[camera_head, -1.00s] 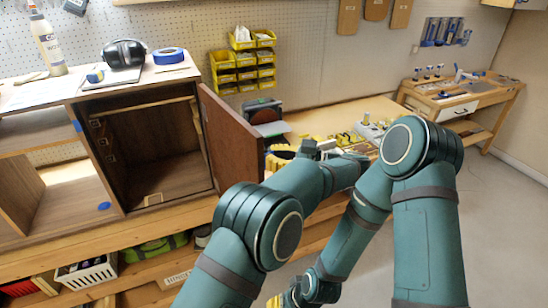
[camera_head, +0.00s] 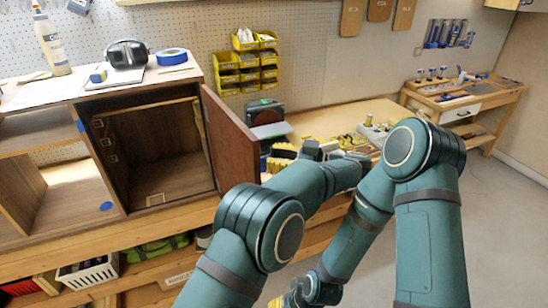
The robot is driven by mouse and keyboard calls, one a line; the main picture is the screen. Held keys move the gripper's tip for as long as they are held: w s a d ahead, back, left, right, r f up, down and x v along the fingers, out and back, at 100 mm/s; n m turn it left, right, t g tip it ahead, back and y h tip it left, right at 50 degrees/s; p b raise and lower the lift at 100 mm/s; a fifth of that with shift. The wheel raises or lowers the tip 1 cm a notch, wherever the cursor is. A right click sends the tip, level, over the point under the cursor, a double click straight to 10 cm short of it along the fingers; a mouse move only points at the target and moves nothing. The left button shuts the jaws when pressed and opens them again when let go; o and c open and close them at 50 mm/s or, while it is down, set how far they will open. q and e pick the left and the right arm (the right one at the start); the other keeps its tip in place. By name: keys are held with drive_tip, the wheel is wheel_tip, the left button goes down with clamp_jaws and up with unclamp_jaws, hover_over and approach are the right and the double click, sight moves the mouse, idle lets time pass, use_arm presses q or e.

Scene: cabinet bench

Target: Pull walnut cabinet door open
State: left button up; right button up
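The walnut cabinet (camera_head: 120,99) stands on the bench at the left. Its brown door (camera_head: 231,135) stands wide open, swung out from the right side of the opening, so the empty interior shows. My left gripper (camera_head: 280,157), with yellow and dark parts, is just right of the door's free edge, partly hidden by my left arm. I cannot tell whether it touches the door or how its fingers stand.
Ear muffs (camera_head: 126,53), blue tape (camera_head: 171,57) and a bottle (camera_head: 51,46) are on the cabinet top. Yellow bins (camera_head: 248,62) hang on the pegboard. A sander-like machine (camera_head: 267,117) and small tools are on the bench behind the door. A white basket (camera_head: 88,272) is on the lower shelf.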

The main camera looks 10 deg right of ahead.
use_arm(q)
wheel_tip(320, 180, up, 10)
idle(0.5)
